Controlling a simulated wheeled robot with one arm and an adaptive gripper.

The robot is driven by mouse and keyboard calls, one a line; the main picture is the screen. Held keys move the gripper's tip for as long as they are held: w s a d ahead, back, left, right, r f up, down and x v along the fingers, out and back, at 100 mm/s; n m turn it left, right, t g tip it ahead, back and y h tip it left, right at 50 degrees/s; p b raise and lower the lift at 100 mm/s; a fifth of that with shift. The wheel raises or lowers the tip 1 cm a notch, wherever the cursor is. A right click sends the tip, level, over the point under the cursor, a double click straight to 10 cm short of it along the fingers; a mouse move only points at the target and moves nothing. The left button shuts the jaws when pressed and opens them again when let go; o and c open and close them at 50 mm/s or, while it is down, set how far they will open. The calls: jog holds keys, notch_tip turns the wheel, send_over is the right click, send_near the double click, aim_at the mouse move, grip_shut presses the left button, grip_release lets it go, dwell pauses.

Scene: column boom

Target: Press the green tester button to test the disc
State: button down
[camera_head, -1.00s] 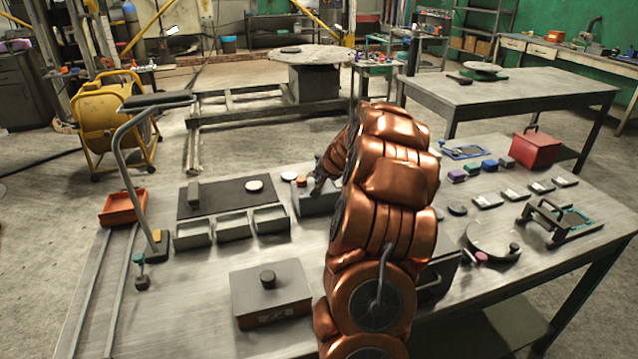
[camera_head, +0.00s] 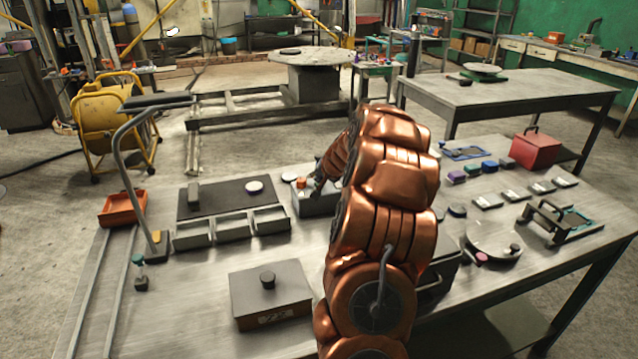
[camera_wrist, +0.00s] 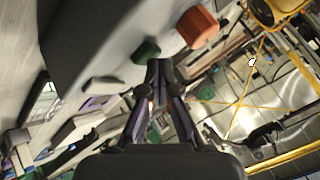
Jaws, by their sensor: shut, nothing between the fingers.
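The tester is a grey box (camera_head: 318,206) near the table's middle, partly hidden behind my arm. An orange-red block or knob (camera_head: 301,182) is on its top; it also shows in the wrist view (camera_wrist: 198,27). The green button (camera_wrist: 146,50) shows in the wrist view, right by my fingertips; I cannot tell whether they touch it. In the head view my gripper hides it. My gripper (camera_wrist: 159,64) is shut and empty, over the tester. A pale disc (camera_head: 254,187) lies on the dark mat (camera_head: 213,201), and another pale disc (camera_head: 289,177) lies behind the tester's left side.
Three grey trays (camera_head: 232,229) stand in front of the mat. A lidded grey box (camera_head: 270,295) is at the front. An orange bin (camera_head: 122,207) and a lamp-like stand (camera_head: 128,170) are at the left. A red box (camera_head: 535,150) and several small parts are at the right.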

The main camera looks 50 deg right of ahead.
jog(key=shift+r+p, duration=0.45)
jog(key=shift+r, duration=0.3)
jog(key=shift+r+p, duration=1.6)
jog(key=shift+r, duration=0.95)
